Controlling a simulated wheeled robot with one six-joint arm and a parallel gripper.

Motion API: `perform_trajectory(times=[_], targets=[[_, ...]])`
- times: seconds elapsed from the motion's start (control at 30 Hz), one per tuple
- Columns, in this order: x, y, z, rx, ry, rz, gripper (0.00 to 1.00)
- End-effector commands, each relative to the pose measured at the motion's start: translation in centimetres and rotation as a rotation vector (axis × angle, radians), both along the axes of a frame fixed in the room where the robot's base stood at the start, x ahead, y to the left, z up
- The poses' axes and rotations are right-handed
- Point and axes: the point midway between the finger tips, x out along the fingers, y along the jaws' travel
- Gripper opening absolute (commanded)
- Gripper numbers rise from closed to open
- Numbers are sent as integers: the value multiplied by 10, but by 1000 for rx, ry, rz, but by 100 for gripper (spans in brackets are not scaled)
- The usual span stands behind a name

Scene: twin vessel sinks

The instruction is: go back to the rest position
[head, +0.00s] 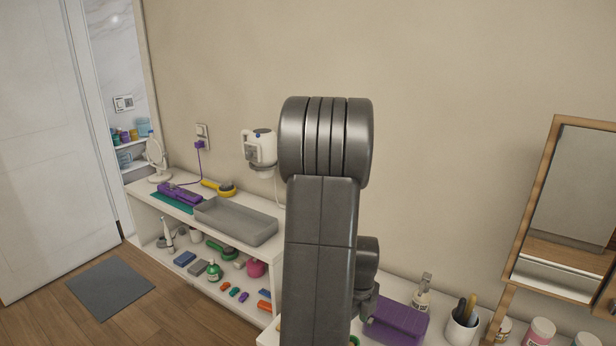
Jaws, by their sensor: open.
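My grey arm stands upright in the middle of the head view and hides much of what lies behind it. A small part of my gripper (366,306) shows low at the right side of the arm, just left of a purple folded towel or box (397,322). Its fingertips are mostly hidden behind the arm link. I see nothing held in the part that shows.
A counter at lower right holds a cup (461,331) and jars. A framed mirror (567,215) hangs right. Open wall lies between.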

Motion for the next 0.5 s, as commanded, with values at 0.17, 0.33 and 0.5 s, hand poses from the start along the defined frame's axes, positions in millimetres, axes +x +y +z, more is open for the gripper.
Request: perform_trajectory(times=[0.17, 0.33, 0.5], targets=[[-1, 0, -25, 0, 6, 0, 56], [-1, 0, -48, 0, 4, 0, 56], [-1, 0, -70, 1, 5, 0, 56]])
